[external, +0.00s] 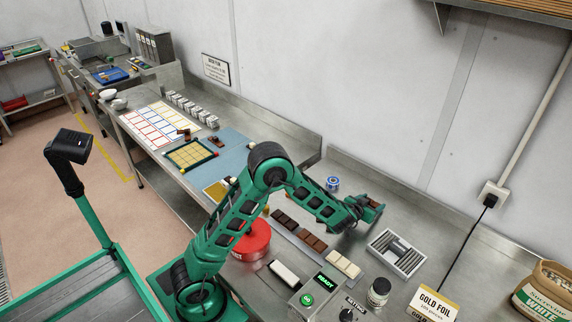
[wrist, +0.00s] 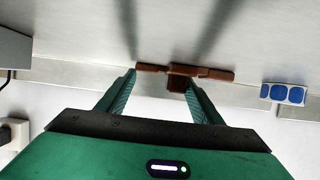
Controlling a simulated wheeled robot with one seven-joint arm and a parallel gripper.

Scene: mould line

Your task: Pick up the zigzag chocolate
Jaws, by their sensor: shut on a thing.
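The zigzag chocolate (wrist: 185,72) is a brown stepped piece between my fingertips in the wrist view. My gripper (wrist: 162,77) is shut on it, and parts of the piece stick out past the fingers. In the external view my gripper (external: 366,208) is at the right end of my reaching arm, over the steel bench. A brown piece (external: 373,213) shows at its jaws there, small and partly hidden. I cannot tell in the external view how far it is above the bench.
A strip of dark, brown and white chocolate bars (external: 312,241) lies below my arm. A grey slotted tray (external: 404,262) is to its right. A blue-and-white roll (external: 332,183), red container (external: 254,243), jar (external: 378,292) and gold foil box (external: 434,303) stand nearby.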

